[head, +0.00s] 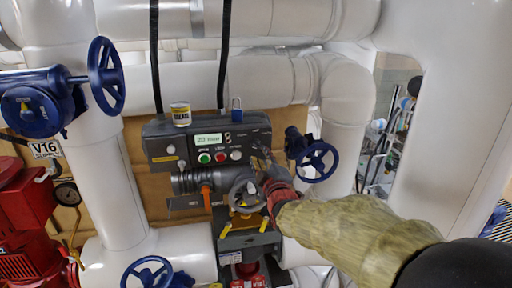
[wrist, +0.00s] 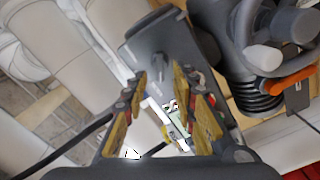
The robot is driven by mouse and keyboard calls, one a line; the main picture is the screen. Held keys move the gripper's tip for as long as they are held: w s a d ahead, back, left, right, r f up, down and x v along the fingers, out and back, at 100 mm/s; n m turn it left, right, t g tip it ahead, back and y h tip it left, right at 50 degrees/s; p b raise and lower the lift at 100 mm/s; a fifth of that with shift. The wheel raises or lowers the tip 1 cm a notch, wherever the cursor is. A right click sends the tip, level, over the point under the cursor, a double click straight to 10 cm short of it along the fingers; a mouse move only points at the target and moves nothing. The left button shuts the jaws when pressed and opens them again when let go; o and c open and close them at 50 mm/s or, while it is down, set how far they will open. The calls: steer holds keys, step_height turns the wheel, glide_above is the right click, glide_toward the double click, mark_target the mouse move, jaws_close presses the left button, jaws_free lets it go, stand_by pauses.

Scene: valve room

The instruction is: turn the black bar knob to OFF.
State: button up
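A dark grey control panel (head: 170,140) hangs in front of the pipes in the head view. Its right end (wrist: 150,40) fills the upper middle of the wrist view. A small bar-like knob (wrist: 158,63) shows there, just beyond and between my fingertips; its marks are too small to read. My gripper (head: 264,160) is at the panel's right end in the head view and hides the knob area there. In the wrist view my gripper (wrist: 161,80) has its two yellow-padded fingers apart with a gap between them. I cannot tell whether they touch the knob.
The panel bears a lit display (head: 208,139) and green and red buttons (head: 212,157). Below are a grey handwheel (head: 245,195) and an orange lever (head: 207,198). A blue handwheel (head: 317,161) stands close right of my gripper. A can (head: 181,114) and a blue padlock (head: 236,112) are on top.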

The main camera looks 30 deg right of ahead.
mark_target(258, 149)
steer(key=shift+p+x, duration=0.6)
steer(key=shift+x, duration=2.45)
steer(key=shift+c, duration=0.4)
jaws_close()
